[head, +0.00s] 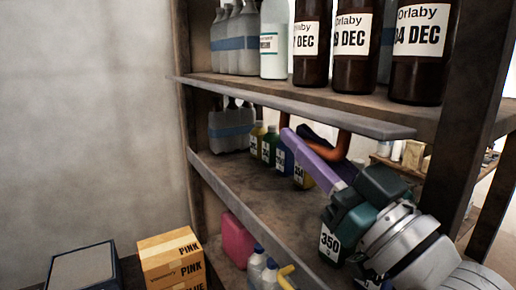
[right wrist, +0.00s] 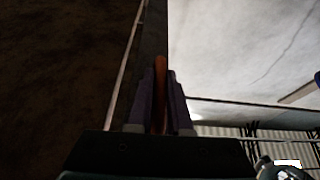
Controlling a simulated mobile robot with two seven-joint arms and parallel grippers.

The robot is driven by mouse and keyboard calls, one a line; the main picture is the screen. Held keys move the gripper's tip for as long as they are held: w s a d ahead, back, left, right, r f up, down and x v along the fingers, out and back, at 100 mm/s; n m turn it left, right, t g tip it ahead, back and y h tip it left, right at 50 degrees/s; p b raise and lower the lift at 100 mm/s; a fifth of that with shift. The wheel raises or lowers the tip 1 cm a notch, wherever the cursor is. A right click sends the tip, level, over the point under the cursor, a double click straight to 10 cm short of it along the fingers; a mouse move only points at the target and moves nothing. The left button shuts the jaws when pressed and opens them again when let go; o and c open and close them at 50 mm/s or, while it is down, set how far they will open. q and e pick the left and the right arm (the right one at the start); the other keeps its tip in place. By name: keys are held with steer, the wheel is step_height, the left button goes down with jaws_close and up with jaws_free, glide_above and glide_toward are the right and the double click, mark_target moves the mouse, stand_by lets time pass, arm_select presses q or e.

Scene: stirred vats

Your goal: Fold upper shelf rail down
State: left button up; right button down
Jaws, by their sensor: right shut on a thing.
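The upper shelf rail (head: 290,108) is a long grey bar along the front edge of the upper shelf (head: 310,92). It looks roughly level with the shelf board; its exact tilt is hard to tell. An orange U-shaped handle (head: 343,146) hangs below the rail. My right gripper (head: 300,140), with long purple fingers, reaches up to this handle from the lower right. In the right wrist view the purple fingers are shut on the orange handle (right wrist: 160,85). The gripped part of the handle is partly hidden by the fingers in the head view. My left gripper is not in view.
Brown bottles (head: 353,45), a white bottle (head: 274,38) and grey jugs (head: 237,40) stand on the upper shelf behind the rail. The lower shelf rail (head: 245,210) runs below. Small bottles (head: 269,147) stand behind my gripper. A dark post (head: 470,100) rises at right.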

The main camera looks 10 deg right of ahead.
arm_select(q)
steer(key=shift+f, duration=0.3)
arm_select(e)
steer(key=shift+d+f+n, duration=0.1)
steer(key=shift+n, duration=0.5)
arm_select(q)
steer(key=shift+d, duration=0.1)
arm_select(e)
steer(key=c, duration=0.8)
jaws_free()
steer(key=shift+c, duration=0.2)
